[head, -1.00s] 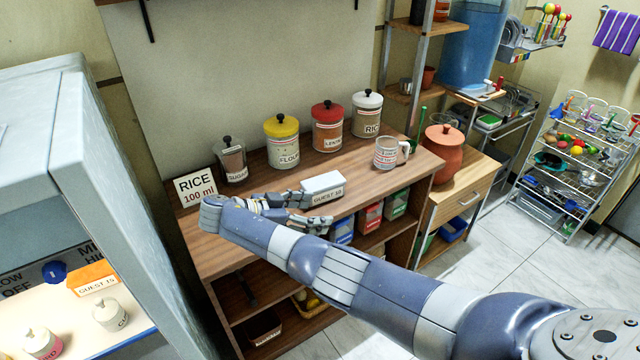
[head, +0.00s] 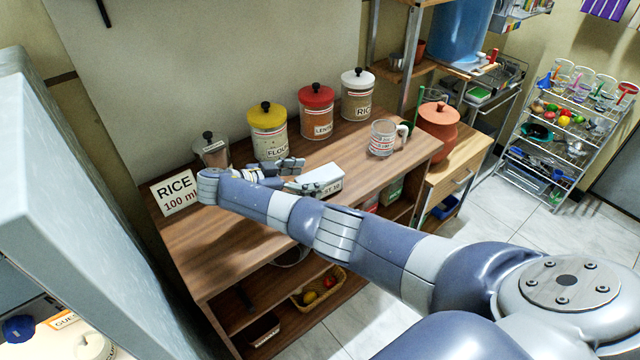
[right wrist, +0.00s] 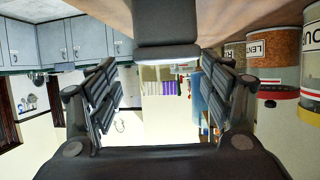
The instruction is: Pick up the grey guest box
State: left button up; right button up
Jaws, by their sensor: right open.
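The grey guest box (head: 325,177), pale on top with a "GUEST" label on its front, sits on the wooden counter (head: 215,255). My right gripper (head: 299,176) is open at the box's left end, with one finger towards the back and one towards the front. The front finger covers part of the label. In the right wrist view, a dark grey block, seemingly the box (right wrist: 166,25), shows at the top between the spread fingers; contact cannot be told. My left gripper is not in view.
Behind the box stand a sugar jar (head: 212,152), a yellow-lidded flour canister (head: 268,135), a red-lidded canister (head: 316,115) and a rice canister (head: 357,98). A glass measuring mug (head: 382,140) is to the right. A rice sign (head: 174,193) stands left.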

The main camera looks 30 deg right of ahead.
aim_at(319, 175)
jog(key=shift+w+d+f, duration=0.1)
jog(key=shift+d+f, duration=0.05)
jog(key=shift+d, duration=0.15)
jog(key=x, duration=0.2)
jog(key=p+x, duration=0.1)
jog(key=x, duration=0.1)
jog(key=shift+w+d, duration=0.15)
jog(key=shift+w, duration=0.1)
jog(key=shift+d+f, duration=0.15)
jog(key=shift+d, duration=0.1)
jog(key=c, duration=1.4)
